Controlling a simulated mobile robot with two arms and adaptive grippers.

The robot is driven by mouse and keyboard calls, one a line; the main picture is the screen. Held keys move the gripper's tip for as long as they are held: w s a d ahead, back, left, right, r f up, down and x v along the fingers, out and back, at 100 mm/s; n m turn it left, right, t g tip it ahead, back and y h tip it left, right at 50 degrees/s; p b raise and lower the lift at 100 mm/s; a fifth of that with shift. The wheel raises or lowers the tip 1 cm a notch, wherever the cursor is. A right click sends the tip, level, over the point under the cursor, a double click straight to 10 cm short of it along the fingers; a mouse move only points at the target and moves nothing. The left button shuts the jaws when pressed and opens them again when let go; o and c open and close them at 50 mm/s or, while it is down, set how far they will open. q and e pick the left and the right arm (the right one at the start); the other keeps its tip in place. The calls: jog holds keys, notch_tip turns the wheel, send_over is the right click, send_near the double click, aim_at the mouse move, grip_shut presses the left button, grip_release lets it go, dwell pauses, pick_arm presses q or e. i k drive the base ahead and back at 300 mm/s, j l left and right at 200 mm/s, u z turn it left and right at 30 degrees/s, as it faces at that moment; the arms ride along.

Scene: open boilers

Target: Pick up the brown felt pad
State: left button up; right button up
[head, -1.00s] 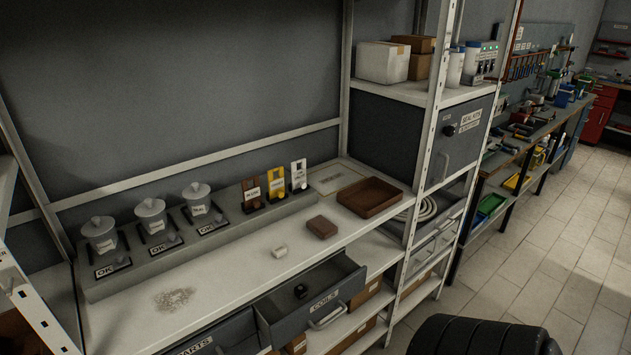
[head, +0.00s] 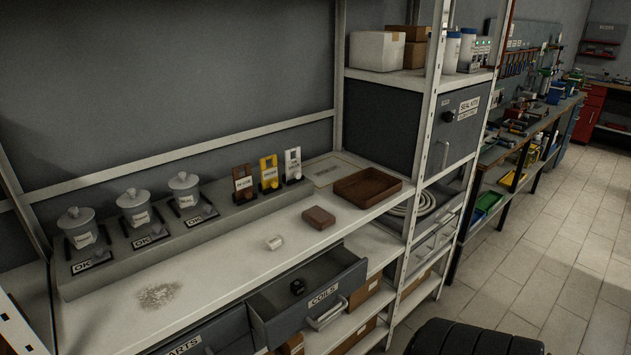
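A small brown block-shaped pad (head: 319,218), which looks like the brown felt pad, lies flat on the pale shelf top (head: 225,262). It sits between a small white block (head: 274,242) and a brown tray (head: 396,200). Nothing touches it. Neither of my grippers shows in the head view. A black ribbed part (head: 475,338) at the bottom edge looks like a piece of my own arm or body.
An open drawer marked COILS (head: 323,296) juts out below the shelf, with a small black part (head: 298,287) inside. Lidded pots (head: 134,208) and coloured tags (head: 269,174) line the back ledge. A shelf upright (head: 424,130) stands right of the tray.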

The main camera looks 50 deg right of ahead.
aim_at(321, 219)
jog(key=i+z, duration=0.2)
jog(key=z, duration=0.25)
jog(key=i+z, duration=0.2)
jog(key=z, duration=0.25)
